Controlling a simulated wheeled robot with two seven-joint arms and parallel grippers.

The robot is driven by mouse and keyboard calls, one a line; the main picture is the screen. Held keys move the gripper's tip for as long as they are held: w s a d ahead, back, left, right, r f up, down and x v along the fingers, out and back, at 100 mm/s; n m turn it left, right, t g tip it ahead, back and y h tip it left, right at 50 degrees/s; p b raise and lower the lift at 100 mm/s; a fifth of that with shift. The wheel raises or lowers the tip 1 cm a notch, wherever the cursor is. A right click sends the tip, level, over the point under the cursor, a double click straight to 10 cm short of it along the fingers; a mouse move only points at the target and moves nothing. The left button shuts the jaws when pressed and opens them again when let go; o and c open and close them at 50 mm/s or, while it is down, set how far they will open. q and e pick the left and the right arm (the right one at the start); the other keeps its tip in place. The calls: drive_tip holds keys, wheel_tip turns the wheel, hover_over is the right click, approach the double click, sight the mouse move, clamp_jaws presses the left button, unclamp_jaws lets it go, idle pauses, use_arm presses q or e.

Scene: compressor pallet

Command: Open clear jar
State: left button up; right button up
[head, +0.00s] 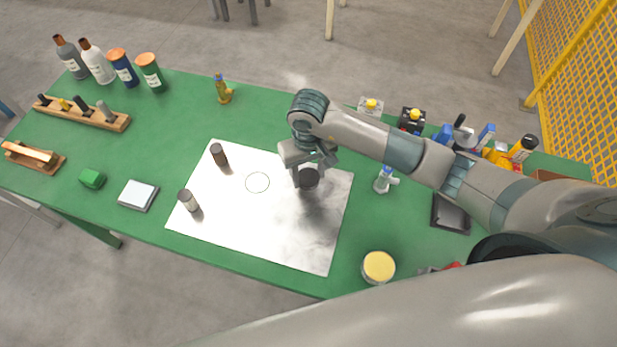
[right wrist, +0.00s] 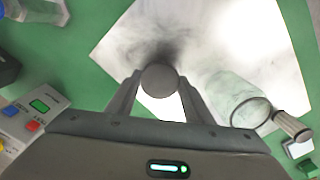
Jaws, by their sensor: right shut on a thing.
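The clear jar (head: 257,182) stands on the pale metal sheet and shows in the head view mostly as a thin round rim. In the right wrist view the same clear jar (right wrist: 238,98) shows a bare, open mouth. My right gripper (head: 307,176) is to the right of the jar, over the sheet. In the right wrist view its two fingers (right wrist: 160,95) are shut on a dark round lid (right wrist: 159,80). The dark lid (head: 309,180) also shows at the fingertips in the head view, apart from the jar. My left gripper is not in view.
The metal sheet (head: 240,236) lies on the green table (head: 275,110). Two small dark-topped cylinders (head: 219,155) (head: 188,200) stand at its left. A yellow-lidded container (head: 378,266) is front right, a spray bottle (head: 384,180) right of the sheet. Bare sheet lies in front of the gripper.

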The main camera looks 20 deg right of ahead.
sight(308, 177)
wheel_tip(308, 177, down, 3)
drive_tip(key=shift+r+p, duration=0.15)
drive_tip(key=shift+p, duration=0.55)
drive_tip(key=shift+f, duration=0.2)
drive_tip(key=shift+f, duration=0.1)
drive_tip(key=o, duration=1.2)
drive_tip(key=shift+c, duration=0.2)
drive_tip(key=shift+r, duration=0.2)
drive_tip(key=shift+r+b, duration=0.3)
drive_tip(key=shift+b, duration=0.05)
wheel_tip(308, 177, up, 10)
drive_tip(key=b, duration=0.4)
drive_tip(key=shift+r+b, duration=0.3)
drive_tip(key=shift+r, duration=0.35)
